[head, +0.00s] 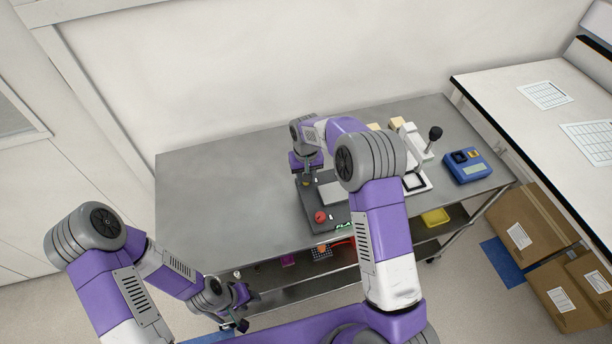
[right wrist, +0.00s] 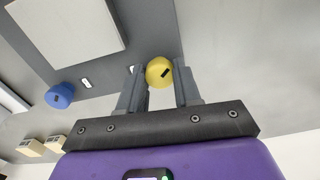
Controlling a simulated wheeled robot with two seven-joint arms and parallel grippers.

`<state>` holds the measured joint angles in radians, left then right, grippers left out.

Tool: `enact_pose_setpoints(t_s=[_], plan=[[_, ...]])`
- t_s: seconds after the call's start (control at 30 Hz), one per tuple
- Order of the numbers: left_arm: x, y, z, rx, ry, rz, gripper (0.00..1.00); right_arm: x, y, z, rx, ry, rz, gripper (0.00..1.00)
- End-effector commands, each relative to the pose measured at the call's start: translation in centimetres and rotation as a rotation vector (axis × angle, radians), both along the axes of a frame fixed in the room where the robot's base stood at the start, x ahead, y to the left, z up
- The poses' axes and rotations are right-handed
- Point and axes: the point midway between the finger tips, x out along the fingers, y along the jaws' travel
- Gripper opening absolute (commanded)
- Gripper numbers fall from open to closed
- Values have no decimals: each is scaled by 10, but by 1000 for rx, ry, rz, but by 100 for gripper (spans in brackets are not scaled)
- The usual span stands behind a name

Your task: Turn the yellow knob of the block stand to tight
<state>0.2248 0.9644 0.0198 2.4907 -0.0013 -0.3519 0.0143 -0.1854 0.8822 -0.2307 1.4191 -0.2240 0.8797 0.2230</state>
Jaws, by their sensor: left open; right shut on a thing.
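The block stand (head: 335,212) is a dark grey plate on the steel cart, with a red knob (head: 320,216) at its front. In the right wrist view the stand (right wrist: 150,35) carries a pale block (right wrist: 65,28), a blue knob (right wrist: 60,95) and the yellow knob (right wrist: 158,71). My right gripper (right wrist: 160,80) is shut on the yellow knob, one finger on each side. In the head view my right gripper (head: 306,172) is over the stand's far left part and mostly hides the yellow knob. My left gripper (head: 242,308) is open and empty, in front of the cart.
A blue device (head: 467,166) stands at the cart's right end. White equipment with a black-knobbed lever (head: 434,134) is beside the stand. The cart top (head: 220,190) is clear on the left. Boxes (head: 535,235) stand on the floor at right.

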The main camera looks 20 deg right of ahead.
Motion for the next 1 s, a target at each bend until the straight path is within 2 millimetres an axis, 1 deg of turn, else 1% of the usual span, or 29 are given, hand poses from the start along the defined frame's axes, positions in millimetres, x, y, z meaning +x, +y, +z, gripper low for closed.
enact_pose_setpoints(t_s=[0.27,0.67,0.7,0.83,1.0], plan=[[0,0,0,0,0,0,43,1,0,1,1,-5,-55,2],[0,0,0,0,0,0,43,2,0,2,1,-6,-59,2],[0,0,0,0,0,0,43,2,0,2,1,-6,-59,37],[0,0,0,0,0,0,43,1,0,1,0,-4,-58,57],[0,0,0,0,0,0,43,1,0,1,0,-2,-58,58]])
